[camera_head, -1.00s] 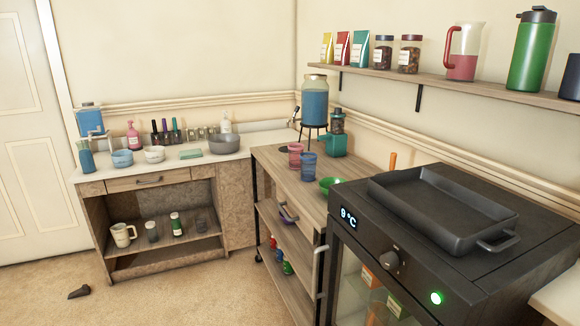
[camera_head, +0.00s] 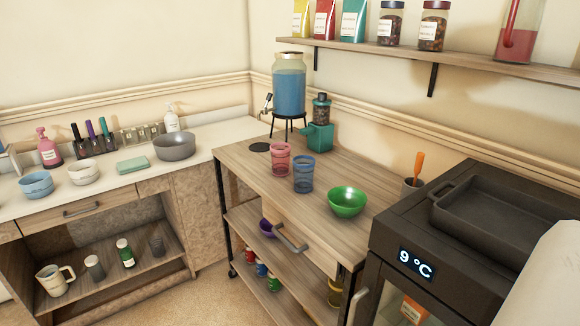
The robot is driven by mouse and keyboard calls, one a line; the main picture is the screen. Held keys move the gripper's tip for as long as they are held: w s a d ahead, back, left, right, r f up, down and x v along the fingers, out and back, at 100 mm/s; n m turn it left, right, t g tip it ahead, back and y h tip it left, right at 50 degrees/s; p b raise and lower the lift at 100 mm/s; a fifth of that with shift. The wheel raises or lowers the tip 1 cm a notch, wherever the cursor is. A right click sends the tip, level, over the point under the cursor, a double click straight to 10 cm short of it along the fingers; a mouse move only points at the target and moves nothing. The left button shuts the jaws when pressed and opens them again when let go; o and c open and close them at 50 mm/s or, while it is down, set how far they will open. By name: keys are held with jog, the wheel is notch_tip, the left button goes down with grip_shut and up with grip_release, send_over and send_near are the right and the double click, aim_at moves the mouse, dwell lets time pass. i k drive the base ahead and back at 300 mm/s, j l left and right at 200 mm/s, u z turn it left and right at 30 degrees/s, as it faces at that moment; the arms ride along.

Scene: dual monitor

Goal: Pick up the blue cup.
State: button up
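The blue cup (camera_head: 303,174) is a translucent ribbed tumbler. It stands upright on the wooden cart top (camera_head: 255,185), in the middle of the head view. A similar pink cup (camera_head: 281,160) stands just behind it to the left. A green bowl (camera_head: 347,202) sits to its right and nearer to me, with a gap between them. My gripper is not in view.
A drink dispenser (camera_head: 289,92) on a black stand and a teal grinder (camera_head: 318,137) stand behind the cups. A black fridge (camera_head: 440,235) with a tray (camera_head: 500,215) on top is at the right. A pot with an orange-handled utensil (camera_head: 411,186) is beside it. The cart's front left is clear.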

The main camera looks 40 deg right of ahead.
aim_at(304, 175)
jog(key=i, duration=0.6)
jog(key=i+j, duration=0.15)
jog(key=i, duration=0.45)
jog(key=i+z, duration=0.2)
jog(key=z, duration=0.15)
jog(key=i+j+z, duration=0.15)
jog(key=z, duration=0.25)
jog(key=i+j+z, duration=0.2)
jog(key=z, duration=0.15)
jog(key=i+j+z, duration=0.1)
jog(key=z, duration=0.3)
jog(key=j+z, duration=0.35)
jog(key=i+j+z, duration=0.1)
jog(key=z, duration=0.3)
jog(key=i+j+z, duration=0.1)
jog(key=j+z, duration=0.65)
jog(key=z, duration=0.15)
jog(key=j+z, duration=0.45)
jog(key=i, duration=0.45)
